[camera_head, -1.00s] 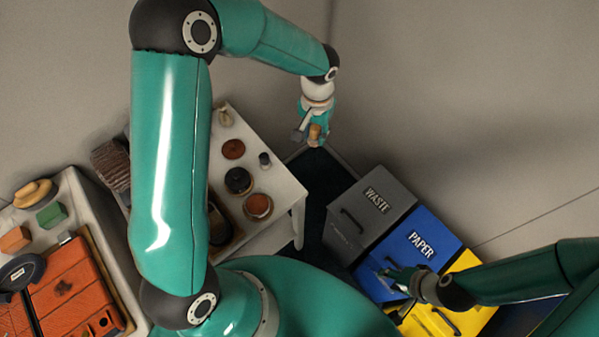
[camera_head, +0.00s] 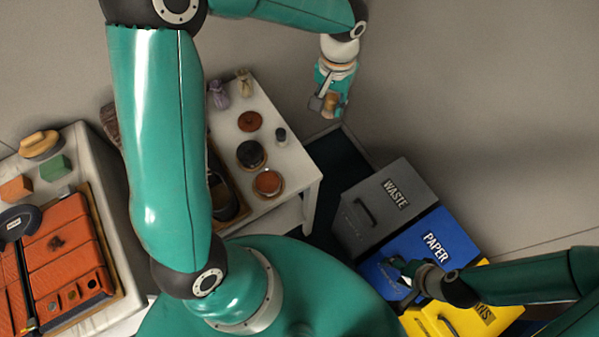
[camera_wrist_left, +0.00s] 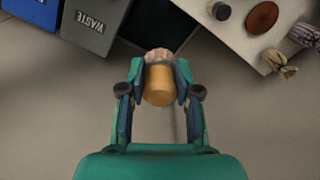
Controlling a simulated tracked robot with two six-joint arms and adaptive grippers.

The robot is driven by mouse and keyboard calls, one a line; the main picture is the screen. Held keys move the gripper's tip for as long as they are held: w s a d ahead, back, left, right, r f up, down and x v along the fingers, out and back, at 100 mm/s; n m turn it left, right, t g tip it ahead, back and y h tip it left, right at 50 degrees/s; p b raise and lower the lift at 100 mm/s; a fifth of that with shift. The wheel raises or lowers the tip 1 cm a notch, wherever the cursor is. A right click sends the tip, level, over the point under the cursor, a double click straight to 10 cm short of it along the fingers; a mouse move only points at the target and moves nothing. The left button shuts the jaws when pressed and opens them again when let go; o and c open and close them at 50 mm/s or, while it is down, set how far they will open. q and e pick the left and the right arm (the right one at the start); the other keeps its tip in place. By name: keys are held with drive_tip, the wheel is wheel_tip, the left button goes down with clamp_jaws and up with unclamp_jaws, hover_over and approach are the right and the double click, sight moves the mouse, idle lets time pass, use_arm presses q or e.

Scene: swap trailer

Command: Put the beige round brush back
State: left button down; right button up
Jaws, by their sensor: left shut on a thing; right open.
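My left gripper (camera_head: 330,101) is shut on the beige round brush (camera_head: 331,103), high above the floor between the white table and the waste bin. In the left wrist view the brush (camera_wrist_left: 159,86) sits between the two fingers (camera_wrist_left: 160,92), its rounded orange-tan end towards the camera and a paler part beyond. My right gripper (camera_head: 408,271) is open and empty over the blue paper bin.
A white table (camera_head: 291,159) holds round tins, a small dark jar, little bags and a shoe. Grey waste, blue paper (camera_head: 431,243) and yellow bins stand at right. At left, another table bears an orange compartmented case (camera_head: 68,240), a yellow-topped brush (camera_head: 39,144) and blocks.

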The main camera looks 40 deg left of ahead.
use_arm(q)
drive_tip(key=s+a+n+b, duration=0.2)
drive_tip(key=s+n+b, duration=0.1)
drive_tip(key=s+b, duration=0.45)
drive_tip(key=b, duration=0.2)
hover_over(300, 168)
drive_tip(key=f, duration=1.4)
drive_tip(key=shift+s, duration=0.2)
drive_tip(key=shift+f+b, duration=0.35)
drive_tip(key=shift+f, duration=2.2)
drive_tip(key=c, duration=1.3)
unclamp_jaws()
drive_tip(key=shift+f, duration=0.1)
drive_tip(key=o, duration=0.5)
